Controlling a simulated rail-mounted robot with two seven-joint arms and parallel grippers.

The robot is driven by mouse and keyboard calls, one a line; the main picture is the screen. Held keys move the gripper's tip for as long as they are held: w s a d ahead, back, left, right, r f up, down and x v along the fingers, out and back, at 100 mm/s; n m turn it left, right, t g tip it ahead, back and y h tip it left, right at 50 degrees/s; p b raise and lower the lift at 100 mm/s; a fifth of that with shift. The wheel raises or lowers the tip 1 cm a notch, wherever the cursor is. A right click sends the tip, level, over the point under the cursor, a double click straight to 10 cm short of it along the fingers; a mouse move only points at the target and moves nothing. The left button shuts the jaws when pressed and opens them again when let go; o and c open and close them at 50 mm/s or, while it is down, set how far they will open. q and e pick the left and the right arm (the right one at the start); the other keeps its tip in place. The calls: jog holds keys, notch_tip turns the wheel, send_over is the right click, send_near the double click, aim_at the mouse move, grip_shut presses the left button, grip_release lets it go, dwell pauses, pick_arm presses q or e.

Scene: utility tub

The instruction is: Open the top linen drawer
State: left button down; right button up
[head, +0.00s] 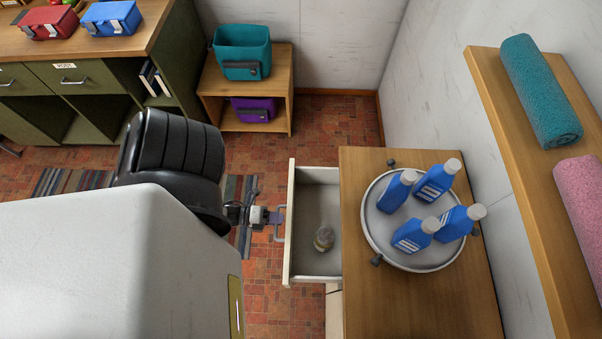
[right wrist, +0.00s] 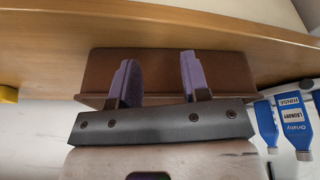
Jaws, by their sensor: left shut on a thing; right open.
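The top linen drawer (head: 300,272) is pulled out to the left from the wooden cabinet (head: 418,305) in the head view. A small greyish-brown object (head: 324,238) lies inside it. My left gripper (head: 274,218) is shut on the drawer's metal handle (head: 280,236) at the drawer's front. My right gripper (right wrist: 160,82) shows only in the right wrist view. Its two purple-padded fingers are apart, with nothing between them, in front of a brown board-like surface (right wrist: 215,62).
A round tray (head: 376,236) with several blue bottles (head: 436,182) stands on the cabinet. A shelf (head: 500,110) with rolled towels (head: 540,90) is at right. A small shelf unit (head: 282,75) holds teal and purple tubs at the back. Tiled floor lies left of the drawer.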

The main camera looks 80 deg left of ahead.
pick_arm(q)
jog(key=f+b+v, duration=0.1)
jog(key=f+v, duration=0.1)
jog(key=v, duration=1)
jog(key=shift+s+f+b, duration=0.15)
jog(key=shift+s+b, duration=0.05)
jog(key=shift+b, duration=0.2)
jog(key=c, duration=1.2)
grip_release()
jog(key=shift+o, duration=0.2)
jog(key=shift+a, duration=0.1)
jog(key=b+v, duration=0.1)
jog(key=v, duration=1.2)
jog(key=shift+s+b, duration=0.3)
jog(key=shift+s, duration=0.1)
